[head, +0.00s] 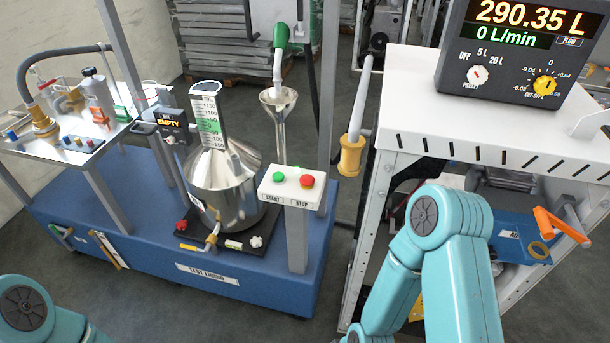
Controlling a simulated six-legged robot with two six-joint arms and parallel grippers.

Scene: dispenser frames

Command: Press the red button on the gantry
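A white button box (291,188) stands on a grey post at the front of the blue gantry base (255,289). On its top are a green button (281,177) marked START at left and a red button (307,181) marked STOP at right. My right arm rises from the lower edge at the right, bent at a teal joint, apart from the box. Only a teal joint of my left arm shows in the lower left corner. Neither gripper can be seen.
A steel vessel (222,190) and a funnel (279,110) stand behind the box. A yellow-tipped nozzle (351,155) hangs to its right. A white cabinet (480,150) carries a meter (512,52) reading 290.35 L. The space just above the buttons is clear.

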